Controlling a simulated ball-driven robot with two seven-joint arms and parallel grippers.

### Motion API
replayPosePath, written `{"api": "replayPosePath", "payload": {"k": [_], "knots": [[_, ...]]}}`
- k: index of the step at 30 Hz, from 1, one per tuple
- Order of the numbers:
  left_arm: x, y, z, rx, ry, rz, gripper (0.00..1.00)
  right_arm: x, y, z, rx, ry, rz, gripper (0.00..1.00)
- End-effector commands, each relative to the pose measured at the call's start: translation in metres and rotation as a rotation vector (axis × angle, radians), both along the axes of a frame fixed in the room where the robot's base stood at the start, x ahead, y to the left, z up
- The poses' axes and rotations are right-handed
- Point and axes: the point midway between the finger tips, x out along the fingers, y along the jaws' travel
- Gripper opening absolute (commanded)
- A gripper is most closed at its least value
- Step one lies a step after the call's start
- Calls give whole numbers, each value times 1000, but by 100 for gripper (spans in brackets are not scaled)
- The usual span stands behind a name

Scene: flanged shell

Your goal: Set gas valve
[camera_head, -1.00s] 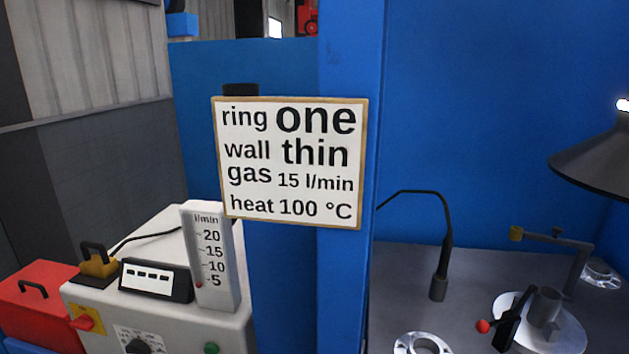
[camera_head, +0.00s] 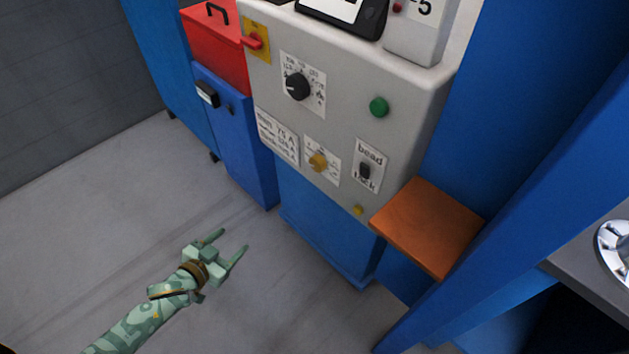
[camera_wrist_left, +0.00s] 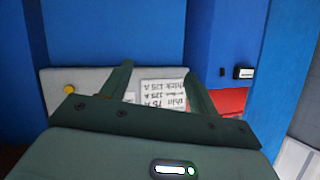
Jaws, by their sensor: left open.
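The grey control box (camera_head: 345,75) shows its front panel in the head view. A yellow knob (camera_head: 318,161) sits low on it on a white dial label; its lettering is too small to read. A black dial (camera_head: 297,87) is higher up. The flow gauge (camera_head: 425,35) is cut off at the top, with the "5" mark and a red spot visible. My left gripper (camera_head: 232,242) is open and empty, below and left of the panel, touching nothing. In the left wrist view its fingers (camera_wrist_left: 158,70) frame the upside-down panel, with a yellow round part (camera_wrist_left: 69,88) at left.
A green button (camera_head: 379,107), a "bead lock" switch (camera_head: 366,171) and a red switch (camera_head: 254,41) are on the box. An orange shelf (camera_head: 428,226) juts out at lower right. A red box (camera_head: 216,40) stands left. The floor (camera_head: 120,215) is clear.

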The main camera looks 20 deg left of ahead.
Motion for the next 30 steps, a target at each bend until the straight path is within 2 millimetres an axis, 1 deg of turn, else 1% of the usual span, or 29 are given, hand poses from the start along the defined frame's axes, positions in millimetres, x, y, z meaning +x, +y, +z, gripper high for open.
{"api": "replayPosePath", "payload": {"k": [1,2,3,4,5,6,10,14,17,18,21,27,30], "knots": [[24,-19,29,-99,-108,-65,60,-8,-3,-16,-4,23,5,36],[33,-31,57,-169,-164,-105,60,-7,-4,-16,-5,24,9,36],[38,-47,94,-258,-217,-155,60,-3,-4,-12,-7,18,13,36],[38,-58,116,-323,-242,-188,60,-1,-4,-9,-7,13,14,36],[37,-67,129,-381,-252,-213,60,1,-4,-8,-7,11,15,36],[36,-73,137,-442,-248,-231,60,2,-4,-7,-7,9,16,36],[35,-78,139,-553,-214,-234,60,-3,-4,-7,-8,21,21,36],[48,-86,136,-564,-210,-230,60,-12,-2,-9,-8,42,24,36],[66,-96,134,-562,-209,-229,60,-12,-1,-14,-6,47,31,36],[75,-101,134,-562,-209,-229,60,-11,-1,-17,-6,49,36,36],[98,-114,133,-561,-209,-229,60,1,-11,-23,-21,42,61,36],[140,-138,133,-560,-207,-227,60,5,-18,-31,-34,55,89,36],[156,-147,134,-560,-208,-227,60,6,-21,-33,-39,60,101,36]]}}
